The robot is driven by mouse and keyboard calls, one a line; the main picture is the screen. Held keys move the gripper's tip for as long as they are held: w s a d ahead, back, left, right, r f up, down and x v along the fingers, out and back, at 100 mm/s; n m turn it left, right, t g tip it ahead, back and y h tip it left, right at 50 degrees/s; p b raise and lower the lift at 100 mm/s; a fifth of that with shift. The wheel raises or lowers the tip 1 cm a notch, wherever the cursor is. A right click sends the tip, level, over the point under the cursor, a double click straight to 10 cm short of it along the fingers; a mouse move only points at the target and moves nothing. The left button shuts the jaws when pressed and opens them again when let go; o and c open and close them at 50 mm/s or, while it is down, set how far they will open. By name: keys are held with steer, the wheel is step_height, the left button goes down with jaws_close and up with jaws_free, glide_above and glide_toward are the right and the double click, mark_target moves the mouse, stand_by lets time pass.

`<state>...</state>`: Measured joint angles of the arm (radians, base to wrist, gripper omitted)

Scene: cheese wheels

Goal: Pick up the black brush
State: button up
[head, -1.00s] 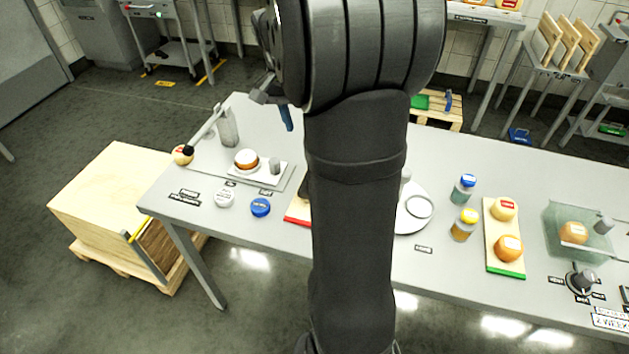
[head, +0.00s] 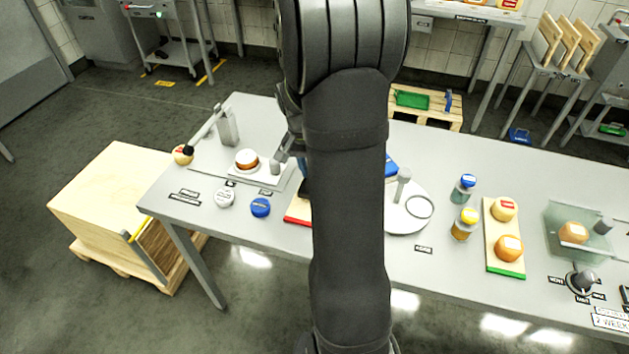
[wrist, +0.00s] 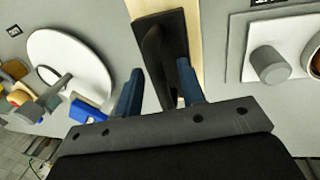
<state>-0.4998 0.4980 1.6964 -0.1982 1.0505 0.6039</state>
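The black brush (wrist: 174,32) lies on a light wooden board (wrist: 196,60) in the wrist view, with a dark raised handle pointing toward me. My gripper (wrist: 160,66) is open, its two blue fingers apart on either side of the brush's near end. I see no contact, and cannot tell how far the fingers are above the board. In the head view my own arm hides the brush, and only a bit of the gripper shows left of the arm.
A white round plate (head: 397,220) with an upright grey peg stands right of my arm, beside a blue item (head: 391,166). To the left is a white tray (head: 266,181) with a cheese and a grey cylinder. Jars and a cheese board (head: 491,235) stand further right.

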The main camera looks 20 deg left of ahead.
steer(key=shift+f, duration=0.15)
jaws_close()
steer(key=shift+r, duration=0.55)
steer(key=r, duration=0.2)
steer(key=d+r, duration=0.1)
steer(key=shift+d+r, duration=0.15)
steer(key=shift+r, duration=0.25)
steer(key=s+d+r, duration=0.1)
steer(key=d+r, duration=0.5)
steer(key=d, duration=0.4)
steer(key=shift+s+d, duration=0.2)
steer(key=shift+s, duration=0.1)
